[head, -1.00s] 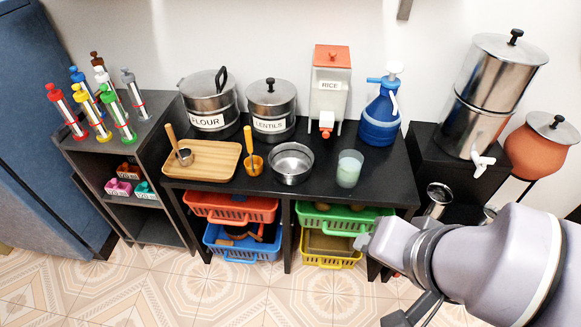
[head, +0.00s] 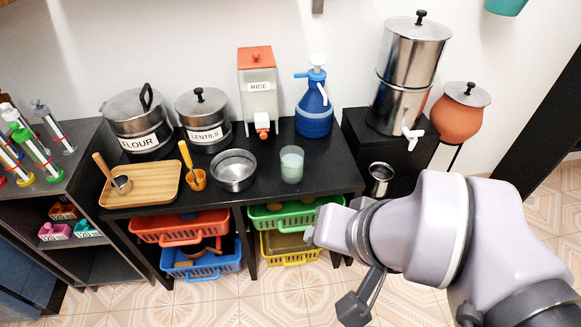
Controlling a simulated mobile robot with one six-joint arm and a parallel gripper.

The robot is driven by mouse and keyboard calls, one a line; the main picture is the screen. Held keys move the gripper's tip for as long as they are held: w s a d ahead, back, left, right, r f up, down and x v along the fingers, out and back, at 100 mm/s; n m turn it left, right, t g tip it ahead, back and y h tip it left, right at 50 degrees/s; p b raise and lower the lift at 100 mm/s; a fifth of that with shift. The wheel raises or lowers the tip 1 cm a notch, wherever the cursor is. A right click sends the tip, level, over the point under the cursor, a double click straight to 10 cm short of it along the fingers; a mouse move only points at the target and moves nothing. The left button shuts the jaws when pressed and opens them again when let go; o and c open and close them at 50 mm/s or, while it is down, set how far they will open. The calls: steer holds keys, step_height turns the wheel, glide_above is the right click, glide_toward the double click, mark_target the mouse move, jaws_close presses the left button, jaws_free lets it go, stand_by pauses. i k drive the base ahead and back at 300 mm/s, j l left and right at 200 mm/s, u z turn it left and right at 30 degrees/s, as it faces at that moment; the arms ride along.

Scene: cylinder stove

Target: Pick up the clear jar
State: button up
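The clear jar (head: 291,164) is a small see-through cup with pale greenish contents. It stands upright near the front edge of the black counter (head: 330,178), right of a steel bowl (head: 233,171). My arm reaches in from the lower right, below and to the right of the jar. A dark part at the arm's end, seemingly my gripper (head: 354,308), shows low in the picture, in front of the counter and well apart from the jar. Its fingers cannot be made out clearly, and nothing is seen held in it.
A rice dispenser (head: 259,95) and a blue pump bottle (head: 314,112) stand behind the jar. A steel cup (head: 380,178) is right, below the water filter (head: 407,75). Baskets (head: 183,228) sit under the counter.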

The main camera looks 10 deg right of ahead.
mark_target(292, 157)
steer(key=i+z, duration=0.35)
steer(key=i+j+z, duration=0.1)
steer(key=z, duration=0.25)
steer(key=i+j+z, duration=0.15)
steer(key=z, duration=0.2)
steer(key=j, duration=0.1)
